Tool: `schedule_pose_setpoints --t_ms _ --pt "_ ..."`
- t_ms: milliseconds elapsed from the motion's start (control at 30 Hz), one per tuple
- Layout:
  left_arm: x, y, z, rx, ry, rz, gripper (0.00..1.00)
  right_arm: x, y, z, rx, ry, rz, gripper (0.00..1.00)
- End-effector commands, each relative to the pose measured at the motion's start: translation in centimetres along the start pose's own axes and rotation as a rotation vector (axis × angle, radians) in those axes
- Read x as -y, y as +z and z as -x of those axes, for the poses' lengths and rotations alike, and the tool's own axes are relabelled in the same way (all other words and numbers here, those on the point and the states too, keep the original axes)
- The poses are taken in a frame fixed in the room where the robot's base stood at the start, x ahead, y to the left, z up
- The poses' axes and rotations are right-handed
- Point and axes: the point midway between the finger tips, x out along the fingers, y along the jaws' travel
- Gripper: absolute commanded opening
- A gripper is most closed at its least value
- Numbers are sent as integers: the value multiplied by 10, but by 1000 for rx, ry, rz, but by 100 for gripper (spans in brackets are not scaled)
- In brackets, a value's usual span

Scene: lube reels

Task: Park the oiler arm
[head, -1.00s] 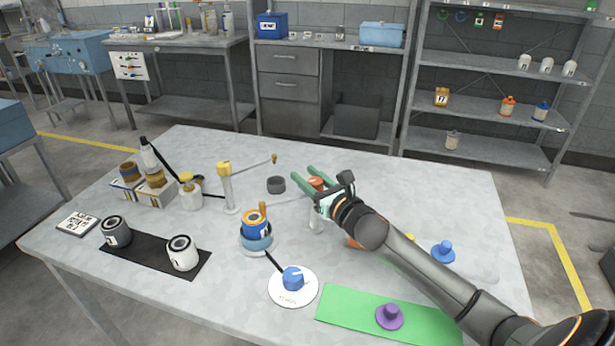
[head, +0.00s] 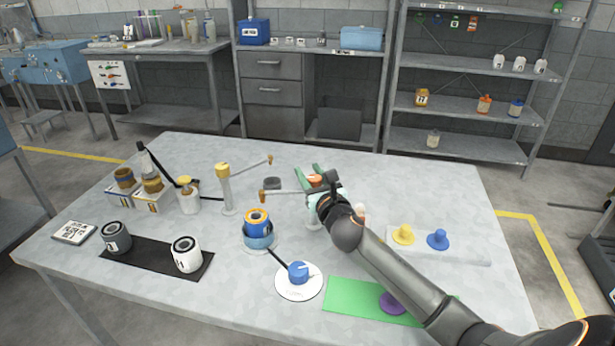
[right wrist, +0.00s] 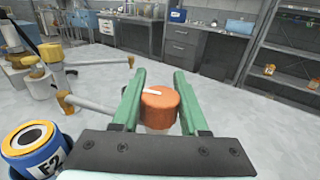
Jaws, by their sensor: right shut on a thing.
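My right gripper (head: 307,171) is around an orange knob (head: 316,181) on top of a short grey post near the table's middle. In the right wrist view the orange knob (right wrist: 160,105), with a white mark on top, sits between the green fingers. A thin grey oiler arm (head: 284,192) reaches left from this post to a brass-coloured tip. The tip is just behind and above a blue reel (head: 257,221) on a round base; the reel's label in the wrist view reads E2 (right wrist: 52,162). My left gripper is not in view.
A yellow-topped post (head: 226,190) with its own arm stands left of the reel. A blue knob (head: 298,270) on a white disc and a green mat (head: 350,298) lie in front. Yellow (head: 403,235) and blue (head: 438,240) pegs are right. Dark and white cans stand front left.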

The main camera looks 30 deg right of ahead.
Motion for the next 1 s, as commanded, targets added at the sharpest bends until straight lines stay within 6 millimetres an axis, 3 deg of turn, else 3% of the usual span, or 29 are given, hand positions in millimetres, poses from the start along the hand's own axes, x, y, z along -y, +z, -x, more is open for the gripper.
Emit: schedule_pose_setpoints --t_ms 533,1000 --pt "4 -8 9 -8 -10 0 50 12 1 1 -1 -490 -3 0" --pt "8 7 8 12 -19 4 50 24 -1 9 0 -933 -1 0"
